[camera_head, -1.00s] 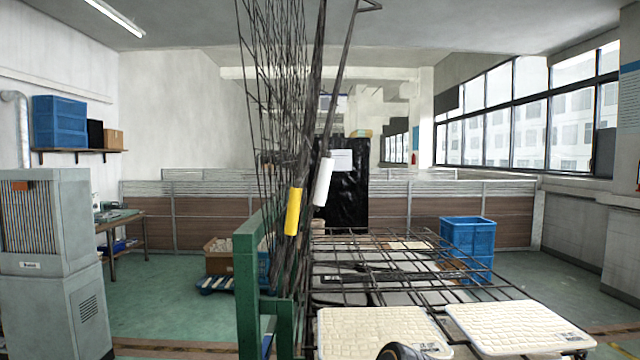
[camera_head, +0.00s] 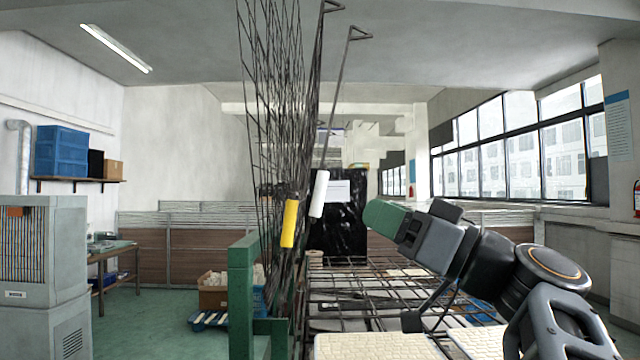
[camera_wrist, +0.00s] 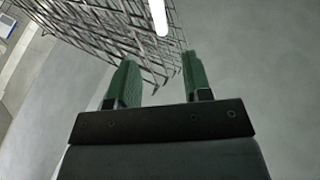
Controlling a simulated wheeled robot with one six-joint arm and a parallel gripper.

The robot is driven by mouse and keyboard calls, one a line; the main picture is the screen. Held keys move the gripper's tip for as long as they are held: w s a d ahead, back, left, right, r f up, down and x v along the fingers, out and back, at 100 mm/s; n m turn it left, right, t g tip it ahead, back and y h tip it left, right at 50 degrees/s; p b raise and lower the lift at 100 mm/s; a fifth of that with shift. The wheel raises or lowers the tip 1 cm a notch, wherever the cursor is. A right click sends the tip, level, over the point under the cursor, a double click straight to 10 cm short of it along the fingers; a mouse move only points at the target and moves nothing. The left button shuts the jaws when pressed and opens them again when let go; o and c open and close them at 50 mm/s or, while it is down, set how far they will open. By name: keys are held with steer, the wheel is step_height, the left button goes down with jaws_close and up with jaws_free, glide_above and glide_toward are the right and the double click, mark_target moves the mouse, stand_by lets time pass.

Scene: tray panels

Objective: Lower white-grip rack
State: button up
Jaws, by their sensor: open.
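The white grip (camera_head: 319,194) is on a slanted dark rod of a raised wire rack (camera_head: 334,110). A second raised rack beside it on the left carries a yellow grip (camera_head: 290,222). My gripper (camera_head: 380,215), with green fingers, is to the right of the white grip and apart from it in the head view. In the wrist view my gripper (camera_wrist: 160,62) is open and empty. The white grip (camera_wrist: 159,16) appears there beyond the fingertips, roughly in line with the gap, with wire mesh (camera_wrist: 115,35) behind it to the left.
A green post (camera_head: 242,290) stands left of the racks. A level wire rack (camera_head: 365,285) with pale trays (camera_head: 375,346) lies below my arm, which partly hides it. Open green floor (camera_head: 150,310) shows to the left.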

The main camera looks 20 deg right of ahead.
mark_target(326, 186)
steer(key=p+x, duration=0.4)
steer(key=x, duration=0.6)
steer(key=shift+s+r, duration=0.1)
steer(key=shift+p+x, duration=0.55)
steer(key=shift+x, duration=0.35)
jaws_close()
